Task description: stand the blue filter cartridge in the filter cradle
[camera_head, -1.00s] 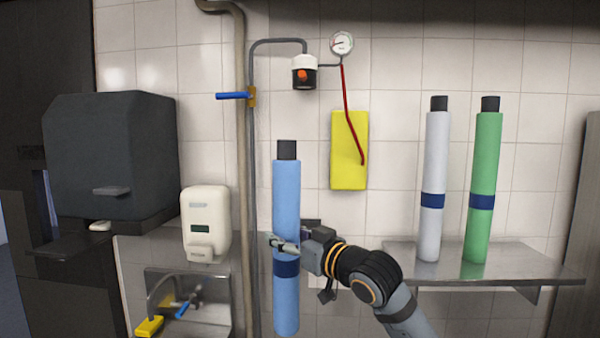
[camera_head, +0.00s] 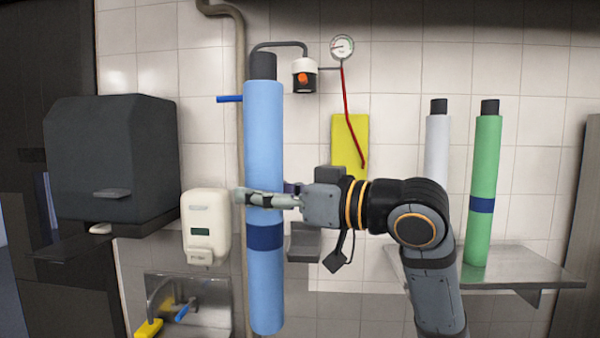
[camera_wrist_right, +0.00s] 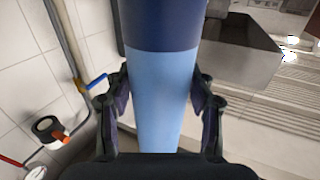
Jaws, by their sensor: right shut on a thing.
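The blue filter cartridge (camera_head: 263,160), a long light-blue cylinder with a dark cap and navy band, stands roughly upright in the air in the head view. My right gripper (camera_head: 262,198) is shut around it just above the band. In the right wrist view the cartridge (camera_wrist_right: 160,95) runs between both fingers (camera_wrist_right: 160,100). A grey block (camera_head: 304,242) shows on the wall behind the gripper; I cannot tell whether it is the filter cradle. My left gripper is not in view.
A steel shelf (camera_head: 525,268) at right holds a white cartridge (camera_head: 437,150) and a green cartridge (camera_head: 484,180). A soap dispenser (camera_head: 206,228) is close left of the held cartridge. A pipe with a blue handle (camera_head: 229,99), a filter head (camera_head: 304,76) and a gauge (camera_head: 342,47) are on the wall.

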